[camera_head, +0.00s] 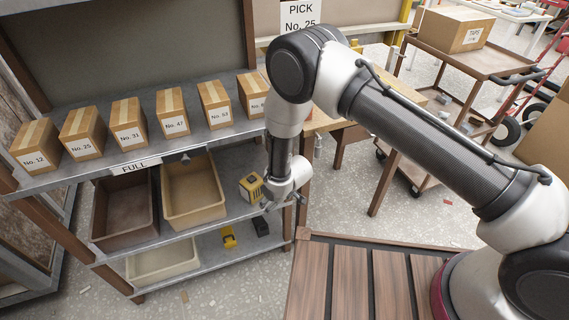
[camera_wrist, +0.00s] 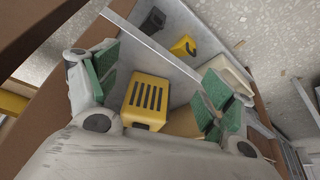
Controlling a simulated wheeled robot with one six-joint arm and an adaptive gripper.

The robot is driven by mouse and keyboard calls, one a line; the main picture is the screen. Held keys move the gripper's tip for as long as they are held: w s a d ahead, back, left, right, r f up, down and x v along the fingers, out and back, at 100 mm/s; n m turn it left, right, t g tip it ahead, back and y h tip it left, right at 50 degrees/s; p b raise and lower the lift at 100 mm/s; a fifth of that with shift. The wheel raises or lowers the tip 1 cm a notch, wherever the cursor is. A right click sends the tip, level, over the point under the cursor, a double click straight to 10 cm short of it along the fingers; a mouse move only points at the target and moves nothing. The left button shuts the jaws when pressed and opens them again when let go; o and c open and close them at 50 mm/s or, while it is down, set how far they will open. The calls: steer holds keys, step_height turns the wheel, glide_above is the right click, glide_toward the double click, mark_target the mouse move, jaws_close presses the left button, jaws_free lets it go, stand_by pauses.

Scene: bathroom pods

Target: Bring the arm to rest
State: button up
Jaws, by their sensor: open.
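My arm reaches from the right across to the shelf rack in the head view. My gripper (camera_head: 284,202) hangs at the rack's right end, just right of a yellow and black box (camera_head: 251,187) on the middle shelf. In the wrist view my gripper (camera_wrist: 160,88) is open, with its green pads wide apart. The yellow slotted box (camera_wrist: 148,101) shows between the fingers, and nothing is gripped. The exact gap between gripper and box cannot be told.
Numbered cardboard boxes (camera_head: 173,112) line the top shelf (camera_head: 125,167). A brown bin (camera_head: 124,210) and a tan bin (camera_head: 194,188) stand on the middle shelf. Yellow and black items (camera_head: 229,237) lie lower. A wooden slatted surface (camera_head: 350,282) is in front; a cart (camera_head: 465,55) stands behind right.

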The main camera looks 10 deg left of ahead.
steer(key=shift+d, duration=0.1)
steer(key=s+d+g+h, duration=0.35)
steer(key=s+d, duration=0.35)
steer(key=d, duration=0.3)
steer(key=d+r+m+g+h, duration=0.1)
steer(key=d+r, duration=0.6)
steer(key=r, duration=0.5)
steer(key=s+d+r+m, duration=0.1)
steer(key=d+r+m, duration=0.1)
steer(key=d+r, duration=0.75)
steer(key=d+r+m+g+h, duration=0.1)
steer(key=d+r, duration=0.3)
steer(key=r, duration=1.1)
steer(key=s+d+r+m+t, duration=0.2)
steer(key=s+d+r, duration=0.2)
steer(key=d+r, duration=0.2)
steer(key=s+d+r+m+t+y, duration=0.1)
steer(key=s+d+r+m+t, duration=0.1)
steer(key=s+d+r, duration=0.2)
steer(key=s+d+r+m+t, duration=0.2)
steer(key=s+d+r+t, duration=0.1)
steer(key=d+r, duration=0.6)
steer(key=shift+s+d+r+m+y, duration=0.35)
steer(key=shift+s+r, duration=0.25)
steer(key=shift+r, duration=0.25)
